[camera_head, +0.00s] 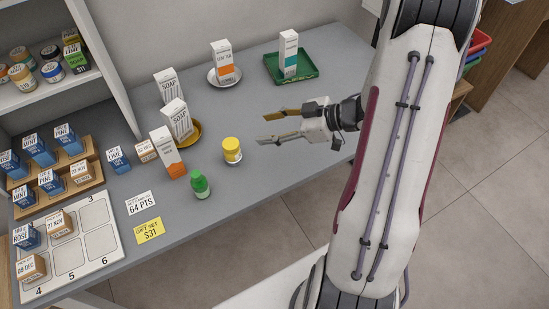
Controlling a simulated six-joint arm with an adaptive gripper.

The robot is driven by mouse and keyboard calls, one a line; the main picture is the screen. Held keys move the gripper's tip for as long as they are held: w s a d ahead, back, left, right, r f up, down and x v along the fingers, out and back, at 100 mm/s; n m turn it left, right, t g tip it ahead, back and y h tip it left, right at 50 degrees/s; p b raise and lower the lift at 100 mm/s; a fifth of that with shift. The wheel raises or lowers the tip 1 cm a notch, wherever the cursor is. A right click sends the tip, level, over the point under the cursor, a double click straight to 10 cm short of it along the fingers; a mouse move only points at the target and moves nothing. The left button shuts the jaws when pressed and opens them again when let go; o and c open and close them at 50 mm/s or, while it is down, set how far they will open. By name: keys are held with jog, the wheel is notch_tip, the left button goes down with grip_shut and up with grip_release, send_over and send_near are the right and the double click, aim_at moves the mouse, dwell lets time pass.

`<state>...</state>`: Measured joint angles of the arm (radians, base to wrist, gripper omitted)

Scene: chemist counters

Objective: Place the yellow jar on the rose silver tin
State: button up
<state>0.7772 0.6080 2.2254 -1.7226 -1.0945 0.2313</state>
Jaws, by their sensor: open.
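A small jar (232,148) with a yellow lid and a pale base stands upright on the grey counter, near its front edge. My gripper (263,127) is open and empty, to the right of the jar and slightly farther back, its fingers pointing left towards it. The fingers do not touch the jar. A blue container (27,237) labelled ROSE sits on the white numbered board (100,240) at the lower left. I cannot make out a clearly silver tin.
A green bottle (200,184) and an orange-and-white carton (167,152) stand close left of the jar. SOAP cartons, a saucer (212,78) and a green tray (280,72) are behind. A wooden rack (88,185) holds several blue containers. Price cards (141,203) lie near the front edge.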

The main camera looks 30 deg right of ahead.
jog(key=w+d+r+t+h, duration=0.1)
jog(key=w+d+r+h, duration=0.2)
jog(key=w+r+h, duration=0.15)
notch_tip(320, 180, up, 14)
jog(key=s+d+m+h, duration=0.3)
jog(key=m+h, duration=0.3)
jog(key=h, duration=0.1)
jog(key=s+a+m+g+y, duration=0.1)
jog(key=s+a+m+g, duration=0.1)
jog(key=s+a, duration=0.6)
jog(key=s+a+m+g+y, duration=0.2)
jog(key=s+a, duration=0.7)
jog(key=s, duration=0.7)
jog(key=shift+r, duration=0.35)
jog(key=shift+a, duration=0.1)
